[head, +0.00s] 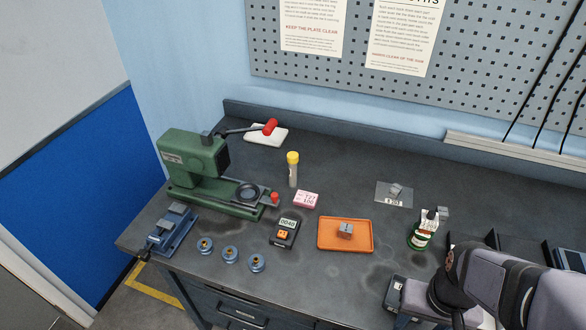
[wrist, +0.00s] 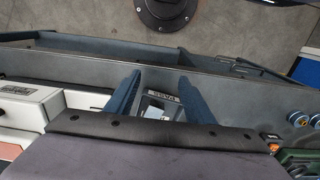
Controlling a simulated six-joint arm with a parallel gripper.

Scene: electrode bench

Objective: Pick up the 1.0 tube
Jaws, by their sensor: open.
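A clear upright tube with a yellow cap (head: 292,170) stands on the bench behind the pink label block; any size marking on it is too small to read. No other tube is clear in the head view, and none shows in the wrist view. My gripper (wrist: 160,77) is open, its two blue fingers apart with nothing held. A pale-labelled box (wrist: 160,106) shows below and between them; I cannot tell that either finger touches it. In the head view my arm is at the lower right, far from the yellow-capped tube, and its fingers cannot be made out.
A green bench machine (head: 195,165) stands left of the tube. Several small blue round holders line the front left. Bench behind the tray is fairly clear.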

